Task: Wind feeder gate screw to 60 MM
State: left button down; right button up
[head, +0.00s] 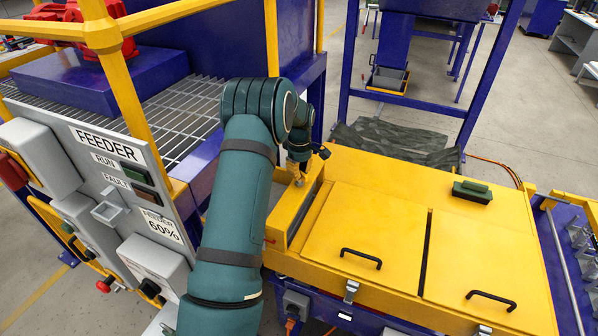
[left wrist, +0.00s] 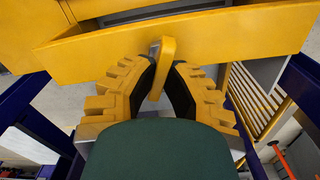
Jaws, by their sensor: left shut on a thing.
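The handle stands out in front of a yellow beam (left wrist: 235,40). I take it to be part of the feeder gate screw, but its screw and any MM scale do not show clearly. My right gripper is in neither view.
The yellow housing has two lids with black handles (head: 361,258) and a dark green block (head: 472,192) on top. A grey FEEDER panel (head: 110,165) with switches and a "FEEDER 60%" label stands left of my arm. A yellow post (head: 128,88) rises beside it.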

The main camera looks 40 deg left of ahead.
pick_arm(q)
jog(key=n+p, duration=0.1)
jog(key=n, duration=0.1)
jog(key=shift+r+n, duration=0.1)
jog(key=shift+n, duration=0.3)
jog(key=shift+n+p, duration=0.35)
jog(key=shift+n, duration=0.65)
jog(key=n+p, duration=0.1)
jog(key=n, duration=0.2)
jog(key=shift+p, duration=0.35)
jog(key=shift+n, duration=0.9)
jog(key=shift+p, duration=0.3)
